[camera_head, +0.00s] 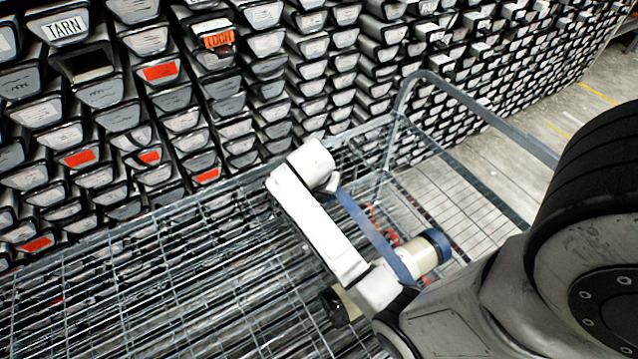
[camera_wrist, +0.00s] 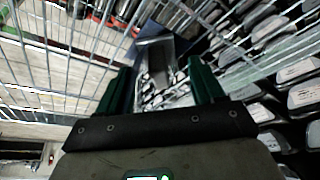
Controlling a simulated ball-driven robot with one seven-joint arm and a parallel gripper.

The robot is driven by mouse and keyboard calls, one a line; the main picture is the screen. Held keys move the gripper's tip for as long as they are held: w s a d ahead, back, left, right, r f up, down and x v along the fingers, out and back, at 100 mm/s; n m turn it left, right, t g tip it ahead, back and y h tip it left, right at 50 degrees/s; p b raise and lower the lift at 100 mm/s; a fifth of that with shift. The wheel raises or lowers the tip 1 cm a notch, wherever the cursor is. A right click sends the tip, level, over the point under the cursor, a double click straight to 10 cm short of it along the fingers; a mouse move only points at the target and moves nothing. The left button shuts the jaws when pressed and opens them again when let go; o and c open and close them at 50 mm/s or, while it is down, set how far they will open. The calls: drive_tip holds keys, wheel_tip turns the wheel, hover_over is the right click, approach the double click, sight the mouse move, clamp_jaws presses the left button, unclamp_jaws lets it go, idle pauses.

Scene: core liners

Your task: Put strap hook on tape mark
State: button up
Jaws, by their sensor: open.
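My gripper (camera_wrist: 160,67) is open in the wrist view, its two green fingers spread apart. A grey, box-like piece (camera_wrist: 154,52) shows between and beyond the fingertips; I cannot tell what it is or whether it touches them. In the head view my white arm reaches over the wire mesh, and the gripper itself cannot be made out. A small red thing (camera_head: 374,213) shows partly behind the arm; its shape is mostly hidden. I cannot clearly identify the strap hook or the tape mark in either view.
A wire mesh cart (camera_head: 150,295) with a raised grey tube handle (camera_head: 480,108) lies below the arm. Stacked core trays (camera_head: 105,95) with white and orange labels fill the back. Concrete floor (camera_head: 510,150) with thin yellow lines is clear at right.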

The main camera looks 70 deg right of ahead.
drive_tip(key=v, duration=1.1)
drive_tip(key=shift+r, duration=0.2)
drive_tip(key=shift+a, duration=0.2)
